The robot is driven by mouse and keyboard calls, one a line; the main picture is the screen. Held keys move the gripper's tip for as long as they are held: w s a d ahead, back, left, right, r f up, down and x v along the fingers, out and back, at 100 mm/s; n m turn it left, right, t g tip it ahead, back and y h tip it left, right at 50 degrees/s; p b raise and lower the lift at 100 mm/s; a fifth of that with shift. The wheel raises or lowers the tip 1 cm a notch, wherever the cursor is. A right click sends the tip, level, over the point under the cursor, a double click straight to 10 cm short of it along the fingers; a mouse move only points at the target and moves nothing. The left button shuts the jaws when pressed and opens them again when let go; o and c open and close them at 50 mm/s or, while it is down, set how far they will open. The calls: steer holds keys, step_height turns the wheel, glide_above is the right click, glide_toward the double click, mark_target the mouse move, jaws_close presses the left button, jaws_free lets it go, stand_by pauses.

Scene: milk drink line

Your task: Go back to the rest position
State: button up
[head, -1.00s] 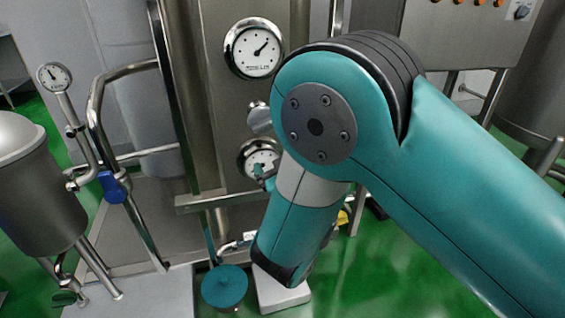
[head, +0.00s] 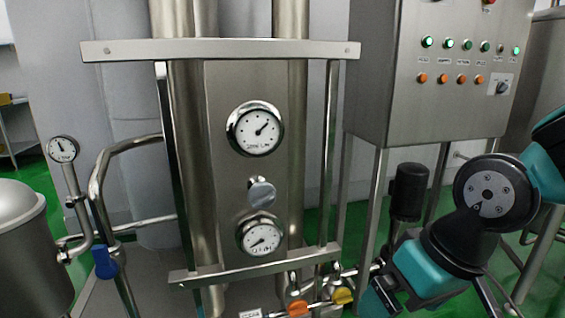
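My teal and dark grey arm (head: 428,268) shows folded at the lower right, with a round bolted joint cover (head: 487,194). Its far end runs down to the bottom edge of the picture. My gripper itself is not seen, so its fingers and anything in them are out of sight.
A steel column panel carries an upper gauge (head: 255,129) and a lower gauge (head: 260,236). A control cabinet (head: 455,100) with lit buttons stands at the right behind my arm. Pipes with an orange valve cap (head: 297,308) and a yellow one (head: 342,296) run low, and a steel vessel (head: 30,260) stands at left.

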steer(key=s+r+n+g+y, duration=0.1)
steer(key=s+r+n+g, duration=0.15)
steer(key=s, duration=0.45)
step_height(320, 180, up, 18)
steer(key=p, duration=1.7)
steer(key=shift+f+p, duration=0.25)
steer(key=shift+p, duration=0.05)
steer(key=shift+a+t, duration=0.1)
steer(key=shift+t, duration=0.15)
